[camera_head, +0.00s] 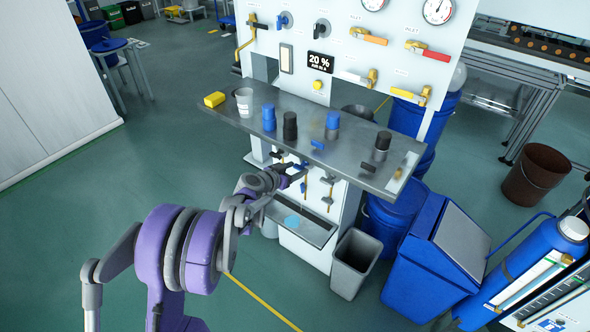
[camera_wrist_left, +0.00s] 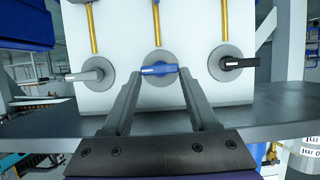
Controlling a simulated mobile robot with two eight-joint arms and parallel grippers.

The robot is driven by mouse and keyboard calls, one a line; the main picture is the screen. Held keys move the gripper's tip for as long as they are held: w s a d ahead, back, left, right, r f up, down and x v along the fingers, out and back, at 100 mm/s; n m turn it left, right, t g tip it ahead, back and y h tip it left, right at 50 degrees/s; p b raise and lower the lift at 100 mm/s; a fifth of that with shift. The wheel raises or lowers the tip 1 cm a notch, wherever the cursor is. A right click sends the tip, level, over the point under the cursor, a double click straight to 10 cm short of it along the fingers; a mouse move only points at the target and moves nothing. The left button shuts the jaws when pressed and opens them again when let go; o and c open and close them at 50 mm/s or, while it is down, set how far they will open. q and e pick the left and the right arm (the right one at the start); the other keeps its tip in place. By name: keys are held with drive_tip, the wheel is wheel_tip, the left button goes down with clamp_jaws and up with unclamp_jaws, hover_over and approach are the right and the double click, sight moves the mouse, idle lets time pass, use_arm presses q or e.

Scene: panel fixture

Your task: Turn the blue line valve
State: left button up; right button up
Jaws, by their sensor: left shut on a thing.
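The blue line valve handle (camera_wrist_left: 158,69) sits on a round grey disc in the middle of a white panel in the left wrist view. It lies level there, crosswise to the brass pipe (camera_wrist_left: 157,25). My left gripper (camera_wrist_left: 159,75) is shut on it, with a finger at each end of the handle. In the head view my left gripper (camera_head: 293,173) reaches in under the shelf edge, and its fingers hide part of the valve. My right gripper is in neither view.
A grey valve handle (camera_wrist_left: 84,75) and a black one (camera_wrist_left: 240,62) flank the blue one. The metal shelf (camera_head: 225,112) overhangs the valves and carries a cup (camera_head: 244,102) and several knobs. A tray (camera_head: 310,232) and grey bin (camera_head: 355,264) stand below.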

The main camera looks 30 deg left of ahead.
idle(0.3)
use_arm(q)
drive_tip(key=shift+a+n+h+p, duration=0.2)
drive_tip(key=shift+n+h+p, duration=0.35)
drive_tip(key=shift+n, duration=0.25)
drive_tip(key=shift+a+n+h, duration=0.15)
drive_tip(key=shift+n+h, duration=0.4)
drive_tip(key=shift+n, duration=0.05)
drive_tip(key=shift+a+f+n+h, duration=0.15)
drive_tip(key=shift+n+h, duration=0.25)
drive_tip(key=shift+n, duration=0.2)
drive_tip(key=shift+a+f+n+h, duration=0.1)
drive_tip(key=shift+n+h, duration=0.3)
drive_tip(key=shift+n, duration=0.2)
drive_tip(key=n+h, duration=0.1)
drive_tip(key=n+t+h, duration=0.1)
drive_tip(key=n, duration=0.1)
drive_tip(key=shift+a+f, duration=0.15)
drive_tip(key=shift+f, duration=0.15)
drive_tip(key=n, duration=0.1)
drive_tip(key=n+t+h+b, duration=0.1)
drive_tip(key=n, duration=0.1)
drive_tip(key=n+b, duration=0.1)
drive_tip(key=n, duration=0.1)
drive_tip(key=shift+f+t, duration=0.3)
drive_tip(key=shift+f, duration=0.05)
drive_tip(key=o, duration=1.4)
drive_tip(key=shift+a, duration=0.1)
